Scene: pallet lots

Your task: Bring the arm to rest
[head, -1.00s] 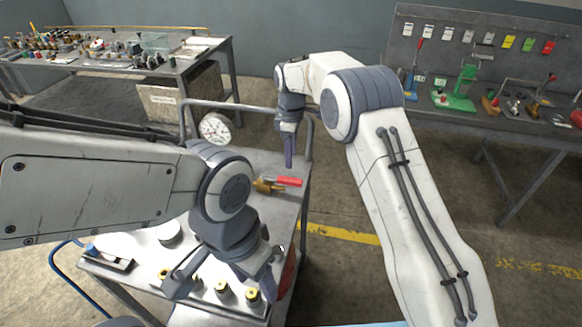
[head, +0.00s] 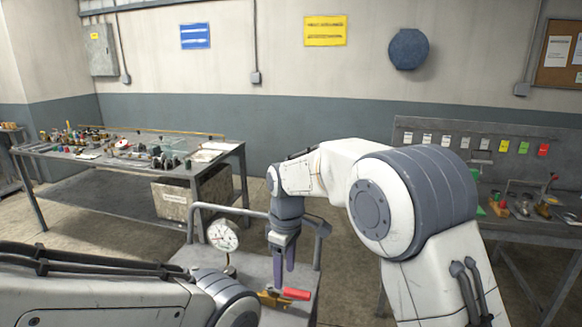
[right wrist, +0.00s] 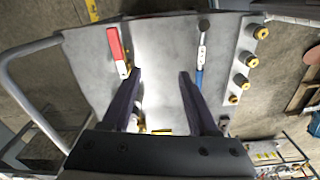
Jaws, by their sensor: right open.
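My right arm reaches in from the right in the head view. Its gripper (head: 283,266) points down above the grey cart (head: 207,257), near the red-handled brass valve (head: 296,294). In the right wrist view its two dark fingers (right wrist: 160,76) are apart with nothing between them. Below them lie the cart top (right wrist: 85,65), the red-handled valve (right wrist: 114,45) to the left and a blue-handled piece (right wrist: 200,58) to the right. My left arm crosses the lower left of the head view; its gripper is out of the picture.
A dial gauge (head: 223,236) stands on the cart beside its raised rail (head: 235,209). Several brass-ended fittings (right wrist: 250,61) line the cart top in the wrist view. Cluttered benches stand at the back left (head: 130,150) and right (head: 500,226). Floor shows between them.

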